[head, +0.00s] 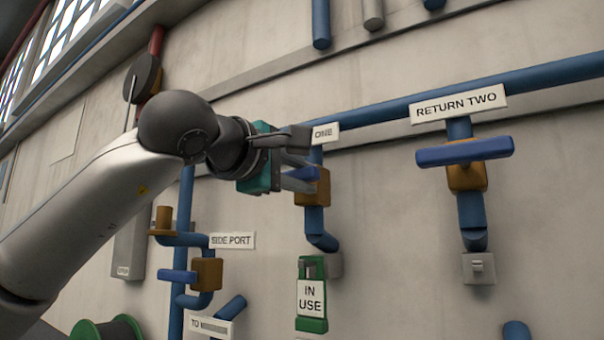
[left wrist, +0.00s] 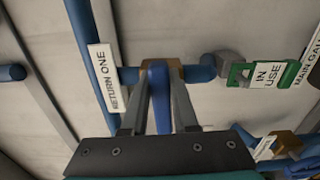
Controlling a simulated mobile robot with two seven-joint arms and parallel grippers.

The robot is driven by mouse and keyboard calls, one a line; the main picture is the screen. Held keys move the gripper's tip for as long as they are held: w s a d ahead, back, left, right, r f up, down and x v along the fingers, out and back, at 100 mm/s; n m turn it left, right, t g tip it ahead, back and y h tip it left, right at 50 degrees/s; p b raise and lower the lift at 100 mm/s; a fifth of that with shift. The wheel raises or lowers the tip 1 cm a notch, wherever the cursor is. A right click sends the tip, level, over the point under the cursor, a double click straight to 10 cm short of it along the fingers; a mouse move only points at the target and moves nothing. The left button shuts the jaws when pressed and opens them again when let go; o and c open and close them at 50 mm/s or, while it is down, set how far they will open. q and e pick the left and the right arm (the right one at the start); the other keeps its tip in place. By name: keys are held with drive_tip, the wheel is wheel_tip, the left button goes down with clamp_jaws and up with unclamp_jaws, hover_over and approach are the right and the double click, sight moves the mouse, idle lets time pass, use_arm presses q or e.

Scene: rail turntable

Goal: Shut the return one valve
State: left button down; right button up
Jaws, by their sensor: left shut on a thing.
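The return one valve (head: 318,190) has a brass body on a short vertical blue pipe, just right of my left gripper (head: 300,168) in the head view. Its sign (left wrist: 109,78) reads RETURN ONE in the left wrist view; in the head view my gripper covers part of it. The blue handle (left wrist: 158,98) lies between the two fingers of my left gripper (left wrist: 158,110), which is shut on it. The handle appears to lie across its pipe. In the head view the fingers hide much of the handle. My right gripper is in neither view.
The return two valve (head: 467,176), with its blue handle (head: 464,151) crosswise, is to the right. A green IN USE tag (head: 312,294) hangs below the return one valve. The side port valve (head: 206,273) is lower left. Open wall lies between the two return valves.

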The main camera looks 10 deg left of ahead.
use_arm(q)
drive_tip(key=shift+f+m, duration=0.1)
drive_tip(key=shift+m, duration=0.4)
drive_tip(key=c, duration=0.7)
unclamp_jaws()
drive_tip(key=shift+s, duration=0.1)
drive_tip(key=b+v, duration=0.4)
drive_tip(key=v, duration=1.1)
drive_tip(key=shift+b, duration=0.4)
